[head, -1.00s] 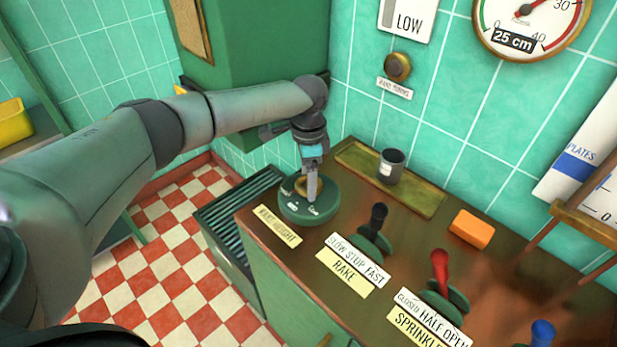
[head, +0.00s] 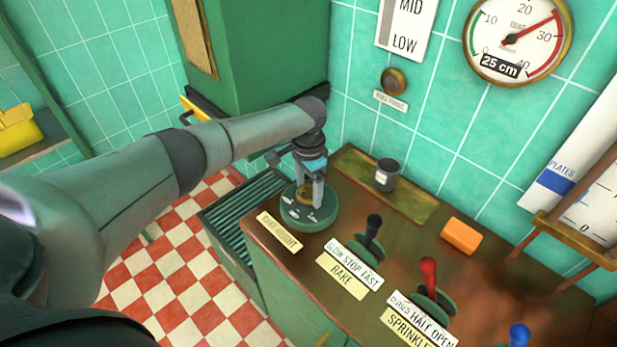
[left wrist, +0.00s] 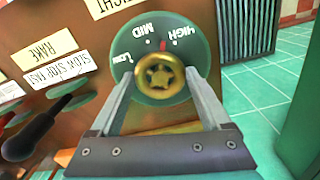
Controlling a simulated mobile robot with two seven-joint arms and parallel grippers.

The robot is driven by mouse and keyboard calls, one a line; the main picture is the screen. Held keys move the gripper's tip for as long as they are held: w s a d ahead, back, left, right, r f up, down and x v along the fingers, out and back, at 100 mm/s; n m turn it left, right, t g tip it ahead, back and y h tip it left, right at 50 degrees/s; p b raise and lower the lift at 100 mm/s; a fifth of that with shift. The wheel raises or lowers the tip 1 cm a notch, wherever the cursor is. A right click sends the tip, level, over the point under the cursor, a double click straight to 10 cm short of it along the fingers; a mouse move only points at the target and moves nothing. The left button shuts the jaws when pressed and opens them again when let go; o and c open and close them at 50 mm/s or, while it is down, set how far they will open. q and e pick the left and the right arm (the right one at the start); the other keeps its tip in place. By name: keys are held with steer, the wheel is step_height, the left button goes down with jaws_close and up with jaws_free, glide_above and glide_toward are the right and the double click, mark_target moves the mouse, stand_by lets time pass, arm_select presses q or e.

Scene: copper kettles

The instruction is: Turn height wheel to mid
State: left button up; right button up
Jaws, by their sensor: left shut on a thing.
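The height wheel is a round green dial (head: 312,221) with a brass knob at its middle, on the near left corner of the wooden counter. In the left wrist view the dial (left wrist: 129,70) reads LOW, MID and HIGH, and a red mark (left wrist: 163,44) sits between MID and HIGH. My left gripper (head: 309,193) reaches down onto the dial, its fingers shut on the brass knob (left wrist: 160,76). The knob has a star-shaped centre. A label plate (head: 279,232) lies in front of the dial. My right gripper is not in view.
To the right stand a black lever (head: 373,228), a red lever (head: 429,275) and a blue lever (head: 519,334). A grey cup (head: 387,174) stands on a brass tray (head: 420,206) behind, with an orange block (head: 461,235) nearby. A round gauge (head: 519,40) hangs on the tiled wall.

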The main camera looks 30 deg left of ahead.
mark_target(309, 192)
arm_select(q)
steer(key=n+p, duration=0.2)
steer(key=n, duration=0.1)
steer(key=shift+d+r+p, duration=0.1)
steer(key=shift+p, duration=0.25)
steer(key=shift+n+p, duration=0.65)
steer(key=shift+n, duration=0.55)
steer(key=o, duration=1.2)
step_height(309, 192, up, 15)
steer(key=p, duration=0.2)
steer(key=shift+p, duration=0.4)
